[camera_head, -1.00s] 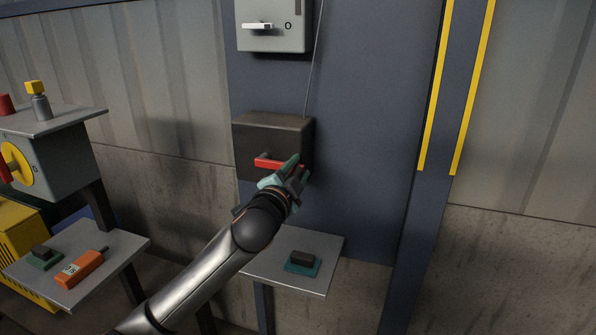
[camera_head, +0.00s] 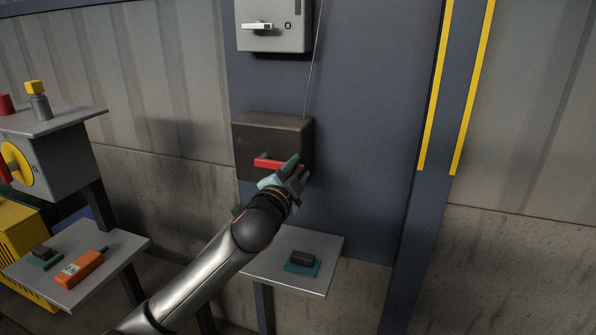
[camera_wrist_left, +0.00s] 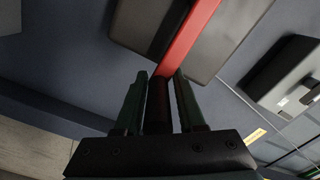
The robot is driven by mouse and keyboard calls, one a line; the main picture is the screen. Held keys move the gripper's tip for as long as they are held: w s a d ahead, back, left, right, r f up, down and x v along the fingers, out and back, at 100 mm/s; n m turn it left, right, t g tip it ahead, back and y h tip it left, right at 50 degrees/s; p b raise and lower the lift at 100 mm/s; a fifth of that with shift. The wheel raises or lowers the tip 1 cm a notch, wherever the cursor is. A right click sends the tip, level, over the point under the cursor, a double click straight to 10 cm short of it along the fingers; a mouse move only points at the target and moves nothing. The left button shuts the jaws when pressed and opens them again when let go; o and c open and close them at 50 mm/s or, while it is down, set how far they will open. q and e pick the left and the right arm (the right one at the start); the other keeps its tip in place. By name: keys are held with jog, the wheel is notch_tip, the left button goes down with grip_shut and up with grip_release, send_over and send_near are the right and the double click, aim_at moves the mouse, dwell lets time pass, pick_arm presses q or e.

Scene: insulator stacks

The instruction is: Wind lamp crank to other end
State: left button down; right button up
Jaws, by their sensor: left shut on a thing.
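The lamp crank is a red arm (camera_head: 268,162) on the front of a dark box (camera_head: 273,131) mounted on the blue panel. The arm lies nearly level, its free end to the right. My left gripper (camera_head: 296,172) is at that right end. In the left wrist view the red arm (camera_wrist_left: 190,42) runs up from between the fingers (camera_wrist_left: 159,100), which are shut on a dark handle (camera_wrist_left: 158,105) at its end. In the head view the gripper hides the handle. My right gripper is not in view.
A grey switch box (camera_head: 273,25) with a white lever hangs above, and a thin cable (camera_head: 314,60) runs up from the dark box. Below is a small shelf (camera_head: 265,262) with a dark block (camera_head: 302,259). Shelves with an orange tool (camera_head: 82,268) stand at left.

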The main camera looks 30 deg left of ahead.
pick_arm(q)
jog(key=shift+d+f, duration=0.15)
jog(key=shift+f, duration=0.05)
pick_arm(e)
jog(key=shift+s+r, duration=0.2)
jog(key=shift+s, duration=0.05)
pick_arm(q)
jog(key=shift+r+n+p, duration=0.25)
jog(key=shift+n+p, duration=0.15)
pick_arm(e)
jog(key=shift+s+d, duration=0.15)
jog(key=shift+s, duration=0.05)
